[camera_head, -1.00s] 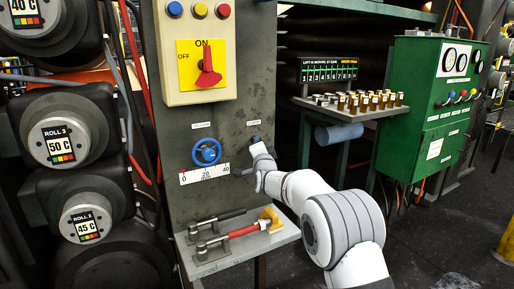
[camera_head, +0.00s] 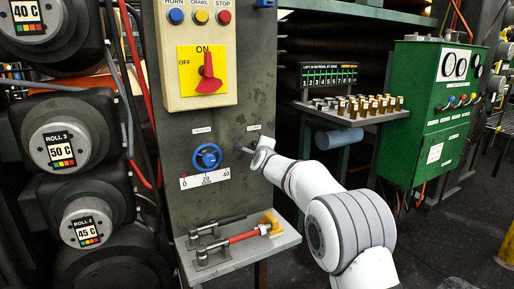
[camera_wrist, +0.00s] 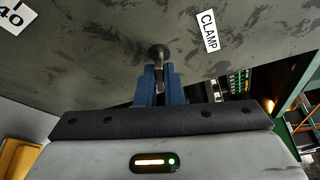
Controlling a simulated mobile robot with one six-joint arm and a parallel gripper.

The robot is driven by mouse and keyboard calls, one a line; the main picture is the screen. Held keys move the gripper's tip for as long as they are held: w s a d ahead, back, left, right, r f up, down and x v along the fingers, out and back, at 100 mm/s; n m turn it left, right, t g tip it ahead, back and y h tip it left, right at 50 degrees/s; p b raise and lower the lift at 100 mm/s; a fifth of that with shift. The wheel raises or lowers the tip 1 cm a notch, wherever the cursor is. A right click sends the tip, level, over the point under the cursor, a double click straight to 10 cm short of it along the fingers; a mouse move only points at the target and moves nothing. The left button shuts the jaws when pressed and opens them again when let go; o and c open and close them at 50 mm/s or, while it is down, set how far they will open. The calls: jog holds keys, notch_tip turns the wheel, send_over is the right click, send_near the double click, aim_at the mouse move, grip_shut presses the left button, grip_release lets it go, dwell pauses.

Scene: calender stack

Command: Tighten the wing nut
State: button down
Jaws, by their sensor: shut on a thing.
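My gripper (camera_head: 243,148) is at the grey panel, just below the small CLAMP label (camera_head: 254,127) and right of the blue handwheel (camera_head: 208,157). In the wrist view, the two blue fingers of my gripper (camera_wrist: 158,74) are close together on a grey piece at the panel. A dark rounded metal end (camera_wrist: 159,52) shows just beyond the fingertips; I take it to be part of the wing nut or its stud. The wings themselves are mostly hidden by the fingers. In the head view my gripper covers the nut.
A 0–40 scale (camera_head: 205,178) sits under the handwheel. Below is a shelf (camera_head: 240,248) with a red-handled lever (camera_head: 244,236). A control box (camera_head: 201,93) with a red switch is above.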

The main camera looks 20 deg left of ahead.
jog(key=shift+d+f+m, duration=0.15)
jog(key=shift+f+m, duration=0.05)
jog(key=shift+m, duration=0.2)
jog(key=shift+w, duration=0.1)
jog(key=c, duration=1.7)
grip_release()
jog(key=shift+c, duration=0.2)
jog(key=shift+o, duration=0.9)
jog(key=shift+r, duration=0.15)
jog(key=b+v, duration=0.2)
jog(key=v, duration=0.5)
jog(key=shift+s+d+r, duration=0.15)
jog(key=shift+s+r, duration=0.05)
jog(key=shift+s, duration=0.15)
